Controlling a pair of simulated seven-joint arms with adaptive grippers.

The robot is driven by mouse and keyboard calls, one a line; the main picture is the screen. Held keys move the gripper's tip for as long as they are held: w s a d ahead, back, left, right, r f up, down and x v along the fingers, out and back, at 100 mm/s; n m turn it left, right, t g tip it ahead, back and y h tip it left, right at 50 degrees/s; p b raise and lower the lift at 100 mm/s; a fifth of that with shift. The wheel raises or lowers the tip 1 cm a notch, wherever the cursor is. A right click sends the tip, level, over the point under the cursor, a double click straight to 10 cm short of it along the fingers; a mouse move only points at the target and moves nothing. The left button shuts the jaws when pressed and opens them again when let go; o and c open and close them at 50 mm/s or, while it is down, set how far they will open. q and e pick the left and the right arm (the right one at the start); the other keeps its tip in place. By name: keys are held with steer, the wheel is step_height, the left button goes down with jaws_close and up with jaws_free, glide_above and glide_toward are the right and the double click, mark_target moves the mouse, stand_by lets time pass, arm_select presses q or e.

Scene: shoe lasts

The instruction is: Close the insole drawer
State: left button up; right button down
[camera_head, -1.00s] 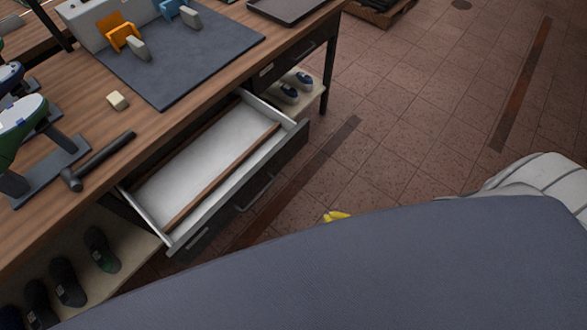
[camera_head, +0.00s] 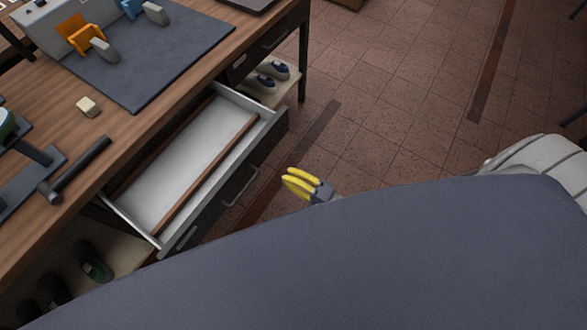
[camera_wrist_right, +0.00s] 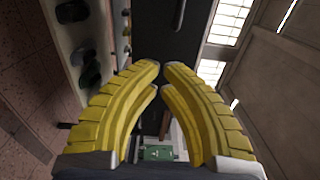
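The insole drawer (camera_head: 180,172) is pulled out from under the wooden workbench, with a pale interior, a brown strip inside and a dark front. Its bar handle (camera_head: 240,187) faces the open floor. My right gripper (camera_head: 287,178), with yellow fingers, is in front of the drawer, to the right of the handle and apart from it. In the right wrist view its fingertips (camera_wrist_right: 161,68) nearly meet, with nothing between them. Beyond them is the dark drawer front (camera_wrist_right: 182,42) with its handle (camera_wrist_right: 180,14). My left gripper is not visible.
The workbench (camera_head: 150,118) carries a dark mat (camera_head: 165,65), a hammer (camera_head: 75,168), a small pale block (camera_head: 88,107) and orange and blue holders. Shoes (camera_head: 92,262) stand on the shelf below. The floor (camera_head: 390,120) to the right of the drawer is clear.

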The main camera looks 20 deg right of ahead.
mark_target(259, 159)
steer(key=x, duration=1)
steer(key=shift+a, duration=0.15)
